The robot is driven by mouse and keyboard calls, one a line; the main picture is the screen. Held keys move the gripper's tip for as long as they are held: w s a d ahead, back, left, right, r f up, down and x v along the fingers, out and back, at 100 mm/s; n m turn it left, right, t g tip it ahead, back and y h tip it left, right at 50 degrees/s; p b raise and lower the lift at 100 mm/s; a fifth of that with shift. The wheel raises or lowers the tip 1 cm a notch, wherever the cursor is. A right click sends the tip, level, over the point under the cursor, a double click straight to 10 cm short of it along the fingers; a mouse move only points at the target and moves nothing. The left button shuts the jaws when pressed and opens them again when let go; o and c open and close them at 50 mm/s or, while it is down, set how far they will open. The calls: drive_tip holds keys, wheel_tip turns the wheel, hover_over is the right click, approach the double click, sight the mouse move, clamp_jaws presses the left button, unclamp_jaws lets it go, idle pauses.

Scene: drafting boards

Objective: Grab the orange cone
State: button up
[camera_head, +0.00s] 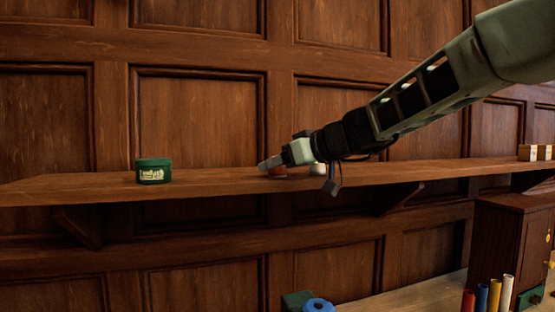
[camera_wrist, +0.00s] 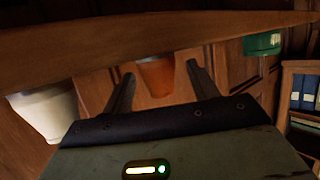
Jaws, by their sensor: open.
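The orange cone (camera_wrist: 157,76) shows in the wrist view between the two fingers of my gripper (camera_wrist: 162,84), its wider end against the shelf edge in that tilted picture. The fingers stand apart, one on each side of it, with a gap visible on both sides. In the head view only a small orange-red part of the cone (camera_head: 278,172) shows on the shelf, below and behind my gripper (camera_head: 264,164). The gripper hides the rest. My gripper is open and empty.
The cone is on a long wooden shelf (camera_head: 220,184) against a panelled wall. A white pot-like object (camera_wrist: 45,112) is close beside it, partly hidden behind my wrist in the head view (camera_head: 318,169). A green tin (camera_head: 153,172) stands farther left, with bare shelf between.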

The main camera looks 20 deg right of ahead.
drive_tip(key=shift+w+a+f, duration=0.15)
drive_tip(key=shift+w+a, duration=0.1)
drive_tip(key=shift+w, duration=0.15)
drive_tip(key=c, duration=1.1)
drive_tip(key=shift+o, duration=0.2)
